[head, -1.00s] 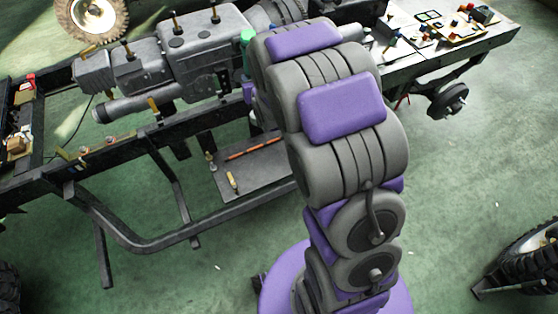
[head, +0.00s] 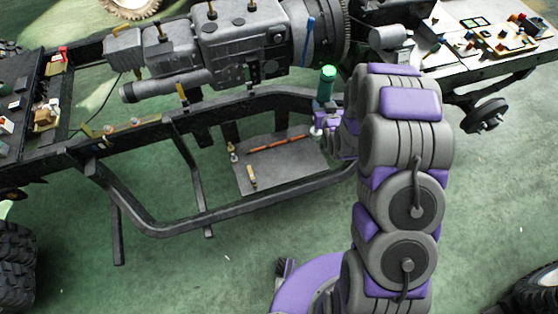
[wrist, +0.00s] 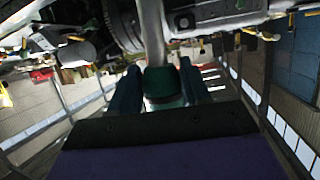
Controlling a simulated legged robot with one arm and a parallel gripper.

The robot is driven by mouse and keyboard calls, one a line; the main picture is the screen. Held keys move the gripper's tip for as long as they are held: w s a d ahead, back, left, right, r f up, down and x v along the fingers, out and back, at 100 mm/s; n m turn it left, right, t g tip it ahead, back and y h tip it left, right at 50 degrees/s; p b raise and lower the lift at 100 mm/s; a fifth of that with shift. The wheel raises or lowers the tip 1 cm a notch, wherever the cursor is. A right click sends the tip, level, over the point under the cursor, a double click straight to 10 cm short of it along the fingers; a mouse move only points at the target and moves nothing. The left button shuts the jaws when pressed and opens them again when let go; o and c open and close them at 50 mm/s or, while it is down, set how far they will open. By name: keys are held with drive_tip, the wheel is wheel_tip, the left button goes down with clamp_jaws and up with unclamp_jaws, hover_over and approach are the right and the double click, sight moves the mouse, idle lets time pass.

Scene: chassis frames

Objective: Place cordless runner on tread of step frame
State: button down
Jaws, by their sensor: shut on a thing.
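The cordless runner, as far as I can tell, is the green-topped tool (head: 326,85) standing roughly upright in my gripper (head: 325,122), at the right end of the step frame. The wrist view shows its green body (wrist: 162,86) between the two dark fingers of my gripper (wrist: 161,92), which are shut on it. The step frame (head: 190,213) is a dark tubular frame below the chassis rail. Its tread is a flat grey plate (head: 290,172), left of and below the held tool. My arm partly hides the frame's right end.
On the tread lie an orange-red rod (head: 283,142), a yellow-handled tool (head: 252,176) and a small upright item (head: 233,153) at its left edge. The grey engine (head: 240,40) is above. The tread's front middle is clear.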

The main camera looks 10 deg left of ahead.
drive_tip(key=s+a+f+n+g+y, duration=0.1)
drive_tip(key=s+a+f+n+y, duration=0.1)
drive_tip(key=s+a+f, duration=0.45)
drive_tip(key=s+a+f+n+g+y, duration=0.15)
drive_tip(key=s+a+f, duration=0.25)
drive_tip(key=s+f, duration=0.55)
drive_tip(key=s+a+f+n+g+y, duration=0.15)
drive_tip(key=s+a+f, duration=0.35)
drive_tip(key=f, duration=0.6)
drive_tip(key=w+a+f+b, duration=0.2)
drive_tip(key=w+a, duration=0.1)
drive_tip(key=w, duration=0.4)
drive_tip(key=w+a+f+b, duration=0.3)
drive_tip(key=w+a, duration=0.1)
drive_tip(key=w, duration=0.4)
drive_tip(key=shift+w+a+f+t+y+b, duration=0.15)
drive_tip(key=shift+w+t+y+b, duration=0.1)
drive_tip(key=shift+t+y+b, duration=0.05)
drive_tip(key=c, duration=0.5)
unclamp_jaws()
drive_tip(key=shift+f, duration=0.1)
drive_tip(key=p+v, duration=0.3)
drive_tip(key=v, duration=0.9)
